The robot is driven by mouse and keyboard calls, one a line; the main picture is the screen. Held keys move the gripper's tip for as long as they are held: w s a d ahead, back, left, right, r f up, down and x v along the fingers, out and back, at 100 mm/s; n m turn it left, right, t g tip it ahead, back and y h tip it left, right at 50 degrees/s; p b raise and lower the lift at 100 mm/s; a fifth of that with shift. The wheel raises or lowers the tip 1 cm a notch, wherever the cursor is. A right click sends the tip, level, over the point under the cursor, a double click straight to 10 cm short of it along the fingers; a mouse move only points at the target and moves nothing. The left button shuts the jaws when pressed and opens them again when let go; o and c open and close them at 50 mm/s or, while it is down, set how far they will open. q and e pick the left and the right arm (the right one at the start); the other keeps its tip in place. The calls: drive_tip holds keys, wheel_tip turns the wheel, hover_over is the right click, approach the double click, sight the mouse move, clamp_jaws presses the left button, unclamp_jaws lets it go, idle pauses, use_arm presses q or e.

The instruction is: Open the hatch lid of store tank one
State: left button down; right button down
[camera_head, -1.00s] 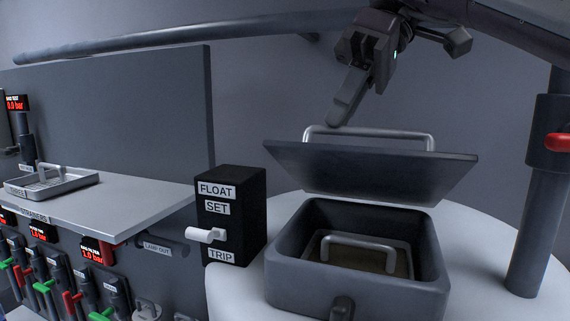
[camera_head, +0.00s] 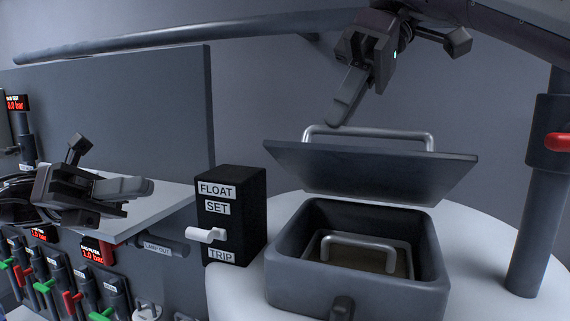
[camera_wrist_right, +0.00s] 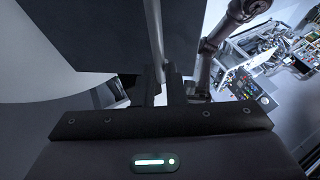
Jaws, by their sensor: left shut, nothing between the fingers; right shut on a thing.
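The hatch lid (camera_head: 375,172) is a dark grey plate with a light bar handle (camera_head: 368,134) on top. It stands raised and tilted above the square hatch box (camera_head: 350,285) on the white tank top (camera_head: 237,285). Inside the open box a strainer-like insert with its own bar handle (camera_head: 358,242) shows. My right gripper (camera_head: 340,118) is at the left end of the lid handle, shut on it; the right wrist view shows the handle bar (camera_wrist_right: 153,35) running between the fingers. My left gripper (camera_head: 135,188) is shut and empty, over the shelf at the left.
A black FLOAT switch box (camera_head: 250,200) with a white lever (camera_head: 205,235) stands left of the hatch. A white shelf (camera_head: 165,200) and a panel of gauges and coloured valve handles (camera_head: 60,280) lie further left. A grey post (camera_head: 540,220) with a red knob stands at right.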

sight(289, 155)
drive_tip(key=shift+w+f, duration=0.15)
drive_tip(key=shift+f, duration=0.05)
use_arm(q)
drive_tip(key=x, duration=1.9)
drive_tip(key=shift+d, duration=0.35)
drive_tip(key=shift+r, duration=0.1)
use_arm(e)
drive_tip(key=c, duration=1.8)
unclamp_jaws()
use_arm(q)
drive_tip(key=shift+w+d+r, duration=0.15)
drive_tip(key=shift+w+r, duration=0.25)
drive_tip(key=shift+w, duration=0.2)
use_arm(e)
drive_tip(key=o, duration=0.3)
drive_tip(key=shift+w+d, duration=0.1)
drive_tip(key=shift+w, duration=0.2)
use_arm(q)
drive_tip(key=shift+s, duration=0.15)
use_arm(e)
drive_tip(key=shift+s+r, duration=0.1)
drive_tip(key=shift+s, duration=0.2)
